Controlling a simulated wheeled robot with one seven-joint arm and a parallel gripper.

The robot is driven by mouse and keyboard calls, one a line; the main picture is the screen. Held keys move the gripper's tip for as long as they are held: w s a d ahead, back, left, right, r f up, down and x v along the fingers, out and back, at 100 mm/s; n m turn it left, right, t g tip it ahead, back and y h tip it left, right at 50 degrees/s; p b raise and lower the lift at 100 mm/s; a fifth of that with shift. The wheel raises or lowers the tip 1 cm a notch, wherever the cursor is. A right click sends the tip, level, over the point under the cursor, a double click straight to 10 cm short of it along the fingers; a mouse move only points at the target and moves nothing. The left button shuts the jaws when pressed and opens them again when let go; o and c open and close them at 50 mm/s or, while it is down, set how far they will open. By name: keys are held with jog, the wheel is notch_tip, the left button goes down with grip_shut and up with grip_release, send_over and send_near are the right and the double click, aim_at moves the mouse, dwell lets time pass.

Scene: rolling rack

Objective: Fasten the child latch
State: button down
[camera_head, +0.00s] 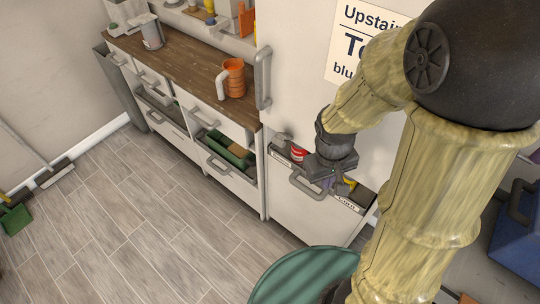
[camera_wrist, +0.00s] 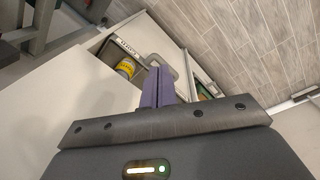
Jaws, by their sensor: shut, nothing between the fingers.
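I cannot make out the child latch in either view. A tall white cabinet (camera_head: 290,90) has a lower drawer (camera_head: 298,215) pulled partly open, with a grey bar handle (camera_head: 303,187) and a small label at its right. The drawer also shows in the wrist view, with its handle (camera_wrist: 168,62) just beyond my fingers. My gripper (camera_head: 332,183) is shut and empty over the drawer opening. In the wrist view its purple fingers (camera_wrist: 158,88) are together and hide part of the drawer. Whether they touch it I cannot tell.
The open drawer holds a red can (camera_head: 297,154) and a yellow can (camera_wrist: 125,67). Left stands a wood-topped counter (camera_head: 175,60) with an orange mug (camera_head: 231,77) and partly open drawers, one holding a green box (camera_head: 228,149). A blue case (camera_head: 520,235) is at right. The floor at left is mostly clear.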

jog(key=w+a+f+n+h+b, duration=0.3)
jog(key=a+f+n+h+b, duration=0.25)
jog(key=f+n+h, duration=0.55)
jog(key=w+a+f+n+t+b, duration=0.1)
jog(key=w+a+f+n+t, duration=0.1)
jog(key=a+n+t, duration=0.4)
jog(key=w+a+f+n+t+y+b, duration=0.1)
jog(key=w+a+f+n+t+b, duration=0.1)
jog(key=a+n+t, duration=0.5)
jog(key=a, duration=0.3)
jog(key=shift+a+f+n+t+b, duration=0.15)
jog(key=shift+a+n+t+b, duration=0.15)
jog(key=shift+d, duration=0.1)
jog(key=r+p+x, duration=0.2)
jog(key=x, duration=1)
jog(key=shift+w+d+r, duration=0.25)
jog(key=shift+w+r, duration=0.05)
jog(key=shift+r, duration=0.05)
